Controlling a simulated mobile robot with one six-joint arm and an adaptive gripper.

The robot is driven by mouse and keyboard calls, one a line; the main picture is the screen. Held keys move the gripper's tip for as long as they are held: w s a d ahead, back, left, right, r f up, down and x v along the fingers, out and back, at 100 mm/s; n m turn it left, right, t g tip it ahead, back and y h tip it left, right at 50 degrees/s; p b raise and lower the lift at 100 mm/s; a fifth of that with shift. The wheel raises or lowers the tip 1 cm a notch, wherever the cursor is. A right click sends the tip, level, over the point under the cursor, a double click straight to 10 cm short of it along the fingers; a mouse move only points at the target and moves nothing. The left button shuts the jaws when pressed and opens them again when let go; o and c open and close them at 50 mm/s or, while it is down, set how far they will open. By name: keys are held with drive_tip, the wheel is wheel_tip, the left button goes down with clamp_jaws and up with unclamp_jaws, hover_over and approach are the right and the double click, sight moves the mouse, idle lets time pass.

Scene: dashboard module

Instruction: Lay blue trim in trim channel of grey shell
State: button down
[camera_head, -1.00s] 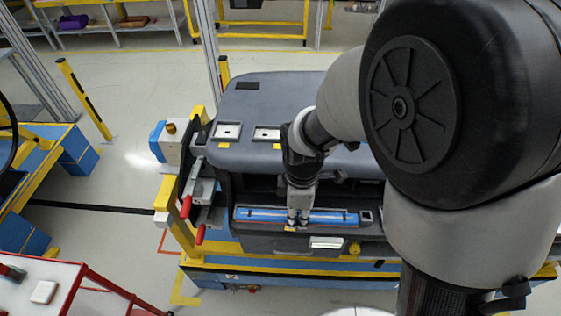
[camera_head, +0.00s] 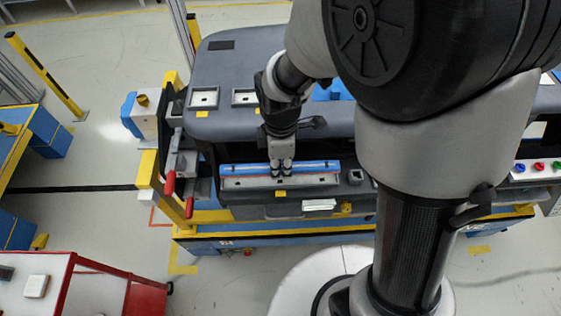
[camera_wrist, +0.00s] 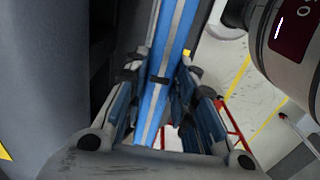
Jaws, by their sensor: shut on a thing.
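My gripper (camera_head: 281,168) is shut on the blue trim (camera_head: 240,170), a long straight bar, near its middle. The trim lies left to right along the front of the grey shell (camera_head: 225,70). The pale trim channel (camera_head: 318,181) shows just in front of and below the trim, roughly parallel to it. I cannot tell whether the trim touches the channel. In the wrist view the trim (camera_wrist: 172,50) runs lengthwise between the two fingers (camera_wrist: 160,105), with a pale stripe along it. The fingers hide its middle in the head view.
Red-handled clamps (camera_head: 169,183) stand left of the shell. Framed square pads (camera_head: 203,98) sit on its top. A yellow-edged blue bench (camera_head: 270,241) carries the shell. A red-framed cart (camera_head: 95,290) stands front left, with open floor between.

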drive_tip(key=shift+f+b, duration=1.7)
drive_tip(key=shift+f, duration=0.85)
drive_tip(key=c, duration=1.2)
unclamp_jaws()
drive_tip(key=shift+c, duration=0.2)
drive_tip(key=shift+r, duration=0.1)
wheel_tip(320, 180, up, 12)
drive_tip(key=shift+f, duration=0.15)
drive_tip(key=s+d+r+m+t+b, duration=0.1)
drive_tip(key=s+d+r+m+t, duration=0.1)
drive_tip(key=s+d+m, duration=0.3)
drive_tip(key=s+d+r+m+t+b, duration=0.1)
drive_tip(key=s+d+r+m, duration=0.3)
drive_tip(key=s+m, duration=0.4)
drive_tip(key=d+m+t, duration=0.1)
drive_tip(key=m, duration=0.3)
drive_tip(key=shift+s+d+r+m+t, duration=0.25)
drive_tip(key=shift+d+r+m+t, duration=0.05)
drive_tip(key=shift+d, duration=0.1)
